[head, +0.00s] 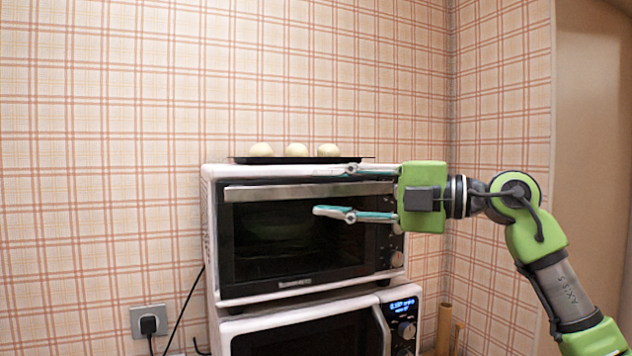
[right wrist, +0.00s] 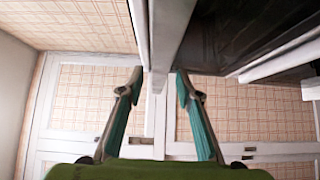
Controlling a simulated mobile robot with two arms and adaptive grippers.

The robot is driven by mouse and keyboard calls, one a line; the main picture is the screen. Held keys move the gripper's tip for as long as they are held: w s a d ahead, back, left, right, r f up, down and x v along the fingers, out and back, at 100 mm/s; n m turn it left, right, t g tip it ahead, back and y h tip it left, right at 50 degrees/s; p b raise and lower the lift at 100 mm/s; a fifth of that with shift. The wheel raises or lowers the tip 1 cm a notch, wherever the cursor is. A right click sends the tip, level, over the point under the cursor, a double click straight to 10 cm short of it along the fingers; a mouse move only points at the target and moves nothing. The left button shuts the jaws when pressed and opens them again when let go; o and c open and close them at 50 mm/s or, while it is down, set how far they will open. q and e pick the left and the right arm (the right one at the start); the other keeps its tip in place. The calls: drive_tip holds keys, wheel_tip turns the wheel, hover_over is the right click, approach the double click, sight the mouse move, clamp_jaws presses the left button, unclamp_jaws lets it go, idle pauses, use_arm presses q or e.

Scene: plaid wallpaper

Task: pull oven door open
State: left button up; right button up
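The oven (head: 209,215) is white with a dark glass door (head: 290,245) that looks shut. A silver bar handle (head: 270,191) runs along the top of the door. My right gripper (head: 333,191) comes in from the right with its fingers spread, one above the handle's height and one below it. In the right wrist view, the handle (right wrist: 172,40) reaches in between the two open fingertips (right wrist: 158,77). I see no finger clearly closed on it. My left gripper is not in view.
A dark tray (head: 240,160) with three pale buns (head: 297,150) sits on top of the oven. A microwave (head: 404,320) with a lit display stands below it. A wall socket with a plug (head: 148,322) is at lower left. The space left of the oven looks clear.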

drive_tip(key=shift+p+x, duration=0.3)
drive_tip(key=shift+x, duration=1.1)
